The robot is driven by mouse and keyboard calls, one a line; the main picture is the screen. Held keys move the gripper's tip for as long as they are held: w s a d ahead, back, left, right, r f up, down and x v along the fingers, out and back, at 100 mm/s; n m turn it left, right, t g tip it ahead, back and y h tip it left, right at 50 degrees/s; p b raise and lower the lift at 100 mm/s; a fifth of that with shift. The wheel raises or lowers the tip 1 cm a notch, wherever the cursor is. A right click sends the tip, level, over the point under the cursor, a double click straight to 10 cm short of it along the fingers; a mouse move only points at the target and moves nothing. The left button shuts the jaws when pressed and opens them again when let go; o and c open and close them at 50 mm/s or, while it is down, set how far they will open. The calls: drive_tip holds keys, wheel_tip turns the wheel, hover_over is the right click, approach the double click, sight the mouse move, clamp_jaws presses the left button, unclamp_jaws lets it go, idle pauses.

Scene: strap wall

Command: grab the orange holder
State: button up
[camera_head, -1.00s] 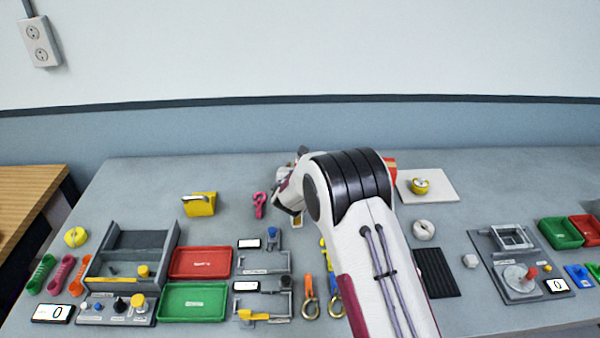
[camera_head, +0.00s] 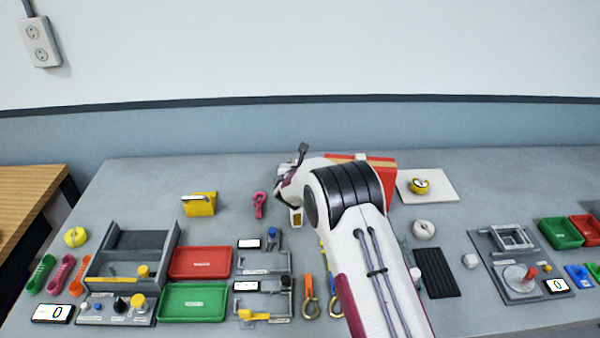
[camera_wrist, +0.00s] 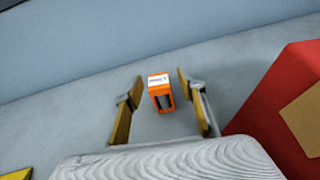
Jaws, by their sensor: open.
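The orange holder (camera_wrist: 161,97) stands on the grey table in the wrist view, a small open-framed orange block with a white label on its top. My gripper (camera_wrist: 160,79) is open, with one yellowish finger to the left of the holder and one to the right. There is a visible gap between the holder and each finger, and nothing is gripped. How far the holder lies beyond the fingertips is hard to tell. In the head view I cannot make out the holder; my arm covers much of that area.
A large red block (camera_wrist: 268,112) with a tan patch stands close to the right finger; it also shows behind my arm in the head view (camera_head: 384,174). A pink clip (camera_head: 259,205) and a yellow block (camera_head: 200,205) lie left of my arm. The table's back left is clear.

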clamp_jaws()
drive_tip(key=shift+r, duration=0.2)
wheel_tip(320, 180, up, 18)
drive_tip(key=shift+f, duration=0.15)
idle(1.0)
idle(0.5)
